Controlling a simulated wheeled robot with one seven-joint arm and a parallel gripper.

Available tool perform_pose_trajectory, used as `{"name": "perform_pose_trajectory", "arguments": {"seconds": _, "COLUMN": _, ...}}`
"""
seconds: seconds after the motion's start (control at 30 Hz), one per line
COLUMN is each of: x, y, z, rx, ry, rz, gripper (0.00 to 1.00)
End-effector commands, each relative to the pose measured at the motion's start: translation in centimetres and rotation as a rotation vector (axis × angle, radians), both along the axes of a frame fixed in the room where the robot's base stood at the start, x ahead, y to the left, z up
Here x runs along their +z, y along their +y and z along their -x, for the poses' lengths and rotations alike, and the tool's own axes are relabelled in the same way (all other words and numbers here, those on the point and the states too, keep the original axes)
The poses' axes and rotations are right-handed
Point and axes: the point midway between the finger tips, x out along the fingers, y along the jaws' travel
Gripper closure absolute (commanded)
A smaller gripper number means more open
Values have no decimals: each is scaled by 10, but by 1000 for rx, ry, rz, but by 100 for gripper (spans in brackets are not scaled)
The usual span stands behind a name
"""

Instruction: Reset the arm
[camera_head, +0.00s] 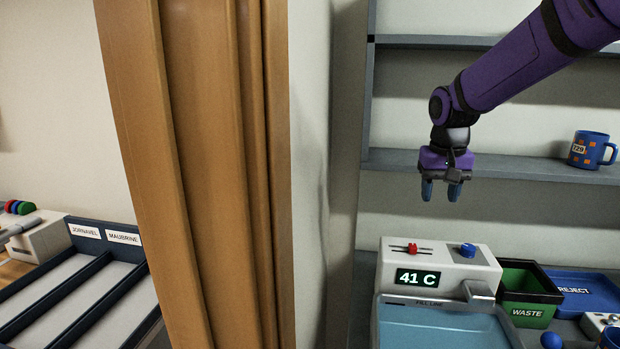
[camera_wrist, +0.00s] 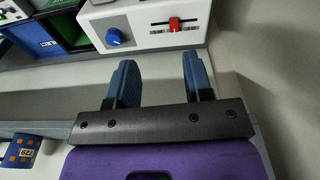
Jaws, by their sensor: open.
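My purple arm comes in from the upper right in the head view. My gripper (camera_head: 441,190) points down and hangs in the air above the white press machine (camera_head: 440,262), in front of the grey shelf. The gripper is open, with its two blue fingers apart and nothing between them. The fingers also show in the wrist view (camera_wrist: 160,82), with the machine's blue knob (camera_wrist: 115,37) and red slider (camera_wrist: 174,24) beyond them. The machine's display (camera_head: 418,277) reads 41 C.
A blue mug with orange squares (camera_head: 592,150) stands on the shelf (camera_head: 500,168) at right. A green waste bin (camera_head: 527,313) and a blue reject tray (camera_head: 581,292) sit right of the machine. A wooden post (camera_head: 190,170) and wall divide off a labelled rack (camera_head: 75,292) at left.

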Motion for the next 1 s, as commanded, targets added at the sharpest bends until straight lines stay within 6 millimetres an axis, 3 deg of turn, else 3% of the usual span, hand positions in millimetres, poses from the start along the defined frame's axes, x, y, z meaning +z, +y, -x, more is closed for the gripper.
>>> {"name": "perform_pose_trajectory", "arguments": {"seconds": 0.2, "x": 36, "y": -4, "z": 57, "rx": 27, "ry": -69, "rz": 18, "gripper": 53}}
{"name": "perform_pose_trajectory", "arguments": {"seconds": 0.5, "x": 65, "y": -11, "z": 136, "rx": 63, "ry": -159, "rz": 28, "gripper": 53}}
{"name": "perform_pose_trajectory", "arguments": {"seconds": 0.73, "x": 74, "y": -16, "z": 196, "rx": 90, "ry": -230, "rz": 26, "gripper": 53}}
{"name": "perform_pose_trajectory", "arguments": {"seconds": 1.0, "x": 68, "y": -22, "z": 260, "rx": 124, "ry": -311, "rz": 12, "gripper": 53}}
